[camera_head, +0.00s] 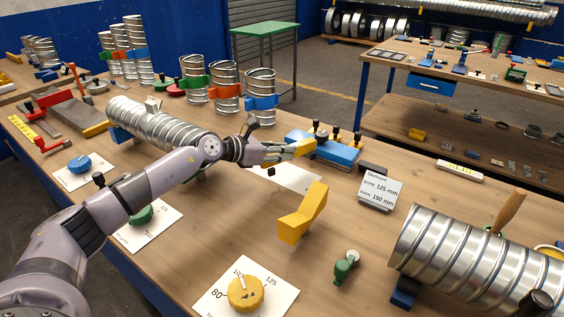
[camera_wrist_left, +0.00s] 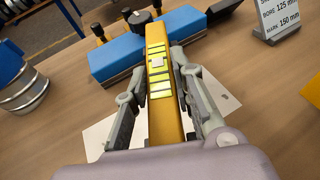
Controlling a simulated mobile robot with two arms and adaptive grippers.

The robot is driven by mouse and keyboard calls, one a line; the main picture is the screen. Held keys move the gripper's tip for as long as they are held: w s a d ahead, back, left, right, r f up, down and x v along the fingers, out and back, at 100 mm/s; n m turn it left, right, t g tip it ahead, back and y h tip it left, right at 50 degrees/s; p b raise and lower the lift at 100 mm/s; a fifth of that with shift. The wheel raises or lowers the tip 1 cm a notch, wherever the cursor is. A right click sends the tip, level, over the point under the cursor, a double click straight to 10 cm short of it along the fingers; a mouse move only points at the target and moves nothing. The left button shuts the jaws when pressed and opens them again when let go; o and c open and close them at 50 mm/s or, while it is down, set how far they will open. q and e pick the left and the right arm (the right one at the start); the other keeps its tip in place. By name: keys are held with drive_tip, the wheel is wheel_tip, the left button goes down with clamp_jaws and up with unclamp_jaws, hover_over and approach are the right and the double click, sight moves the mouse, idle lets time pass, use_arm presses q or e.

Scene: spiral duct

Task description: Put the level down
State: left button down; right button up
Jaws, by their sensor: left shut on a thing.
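The level is a yellow bar with bright green-yellow windows, seen lengthwise in the left wrist view (camera_wrist_left: 163,100). My left gripper (camera_wrist_left: 160,70) is shut on it, with one grey finger along each side. In the head view the left gripper (camera_head: 285,152) reaches over the middle of the bench, and the yellow end of the level (camera_head: 303,147) shows at its fingers. The level's far end is close to a blue block with black knobs (camera_head: 325,150); I cannot tell whether they touch. The gap between the level and the bench top is unclear. My right gripper is not in view.
A white sheet (camera_head: 295,178) lies under the gripper. A yellow angled block (camera_head: 303,213) and a sign (camera_head: 380,190) stand to its right. A ribbed metal duct (camera_head: 165,125) lies behind the arm; a larger one (camera_head: 470,260) lies front right.

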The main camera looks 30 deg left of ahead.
use_arm(q)
wheel_tip(320, 180, down, 4)
drive_tip(key=shift+f, duration=0.1)
drive_tip(key=shift+f+b, duration=0.1)
drive_tip(key=shift+b, duration=0.2)
drive_tip(key=c, duration=1.4)
unclamp_jaws()
drive_tip(key=shift+o, duration=0.2)
